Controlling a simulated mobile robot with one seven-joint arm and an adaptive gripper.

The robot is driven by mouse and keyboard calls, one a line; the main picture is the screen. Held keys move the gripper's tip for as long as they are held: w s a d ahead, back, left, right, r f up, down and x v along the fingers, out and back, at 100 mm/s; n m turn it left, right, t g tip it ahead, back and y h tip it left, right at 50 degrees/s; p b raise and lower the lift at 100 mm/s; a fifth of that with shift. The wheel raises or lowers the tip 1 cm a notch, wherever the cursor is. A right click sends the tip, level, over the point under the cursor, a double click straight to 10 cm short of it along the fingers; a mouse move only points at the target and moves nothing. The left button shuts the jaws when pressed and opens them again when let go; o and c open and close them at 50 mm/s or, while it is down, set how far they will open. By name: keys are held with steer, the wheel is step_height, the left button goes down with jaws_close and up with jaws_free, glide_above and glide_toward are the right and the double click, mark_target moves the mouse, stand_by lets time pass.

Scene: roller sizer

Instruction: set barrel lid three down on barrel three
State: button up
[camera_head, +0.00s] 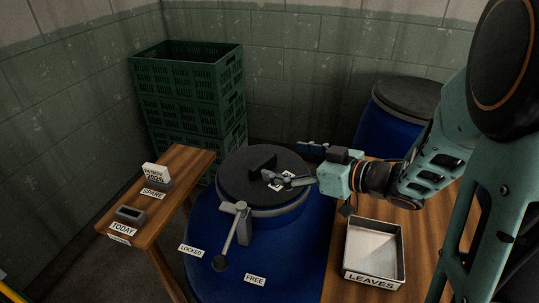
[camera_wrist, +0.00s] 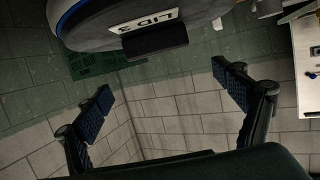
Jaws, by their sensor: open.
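The dark round lid (camera_head: 235,185), marked LID 3 in the wrist view (camera_wrist: 200,25), lies on top of the blue barrel (camera_head: 215,225) in the head view. It looks level, but I cannot tell whether it is fully seated. Its black block handle (camera_head: 262,158) stands up from it and also shows in the wrist view (camera_wrist: 155,42). My gripper (camera_head: 291,165) is open beside the handle, to its right, over the lid. In the wrist view its two fingers are spread (camera_wrist: 165,100), with the handle beyond the fingertips and nothing between them.
A lever (camera_head: 234,232) on the barrel's front hangs between the LOCKED (camera_head: 190,250) and FREE (camera_head: 255,279) labels. A LEAVES tray (camera_head: 373,280) sits on the right table. A wooden bench (camera_head: 187,170), stacked green crates (camera_head: 190,105) and another lidded blue barrel (camera_head: 375,130) stand around.

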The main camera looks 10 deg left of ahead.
steer(key=v, duration=0.4)
steer(key=shift+s+d+r, duration=0.1)
steer(key=shift+d, duration=0.1)
